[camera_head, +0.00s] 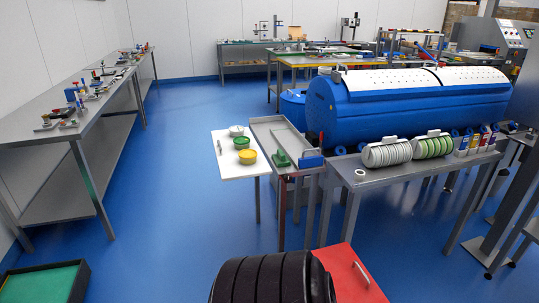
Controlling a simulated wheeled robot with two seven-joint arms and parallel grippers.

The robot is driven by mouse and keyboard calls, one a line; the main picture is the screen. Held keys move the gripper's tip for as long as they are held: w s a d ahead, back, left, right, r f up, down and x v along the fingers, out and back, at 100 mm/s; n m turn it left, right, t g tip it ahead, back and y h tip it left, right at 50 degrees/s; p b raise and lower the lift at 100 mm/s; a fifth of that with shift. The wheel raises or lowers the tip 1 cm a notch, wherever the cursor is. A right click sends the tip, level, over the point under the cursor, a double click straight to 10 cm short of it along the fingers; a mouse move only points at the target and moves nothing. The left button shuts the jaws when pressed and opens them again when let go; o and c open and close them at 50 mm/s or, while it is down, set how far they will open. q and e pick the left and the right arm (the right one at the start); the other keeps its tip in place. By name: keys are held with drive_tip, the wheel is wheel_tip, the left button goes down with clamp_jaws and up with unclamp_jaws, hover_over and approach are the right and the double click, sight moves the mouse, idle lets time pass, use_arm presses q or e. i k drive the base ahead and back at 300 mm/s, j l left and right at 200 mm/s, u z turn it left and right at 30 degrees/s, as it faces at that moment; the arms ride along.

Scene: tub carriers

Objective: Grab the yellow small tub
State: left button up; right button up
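The yellow small tub (247,157) stands on a white board (228,172) near the middle of the head view. A green tub (241,143) is right behind it, and a white tub (236,131) is behind the green one. The three form a row along the board's right side. The yellow tub is the nearest of them, with nothing in front of it. Neither of my grippers shows in the head view.
A grey tray (268,128) with a green block (281,158) adjoins the board on the right. A blue drum (400,105) stands behind a grey table (395,178). A black ribbed object (262,280) and red panel (350,275) fill the near foreground. Blue floor (170,190) is clear left of the board.

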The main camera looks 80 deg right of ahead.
sight(248, 157)
drive_tip(key=i+l+z, duration=0.15)
drive_tip(key=z, duration=0.3)
drive_tip(key=i+z, duration=0.3)
drive_tip(key=z, duration=0.15)
drive_tip(key=i+z, duration=0.25)
drive_tip(key=z, duration=0.25)
drive_tip(key=i+j+z, duration=0.15)
drive_tip(key=z, duration=0.3)
drive_tip(key=i, duration=0.1)
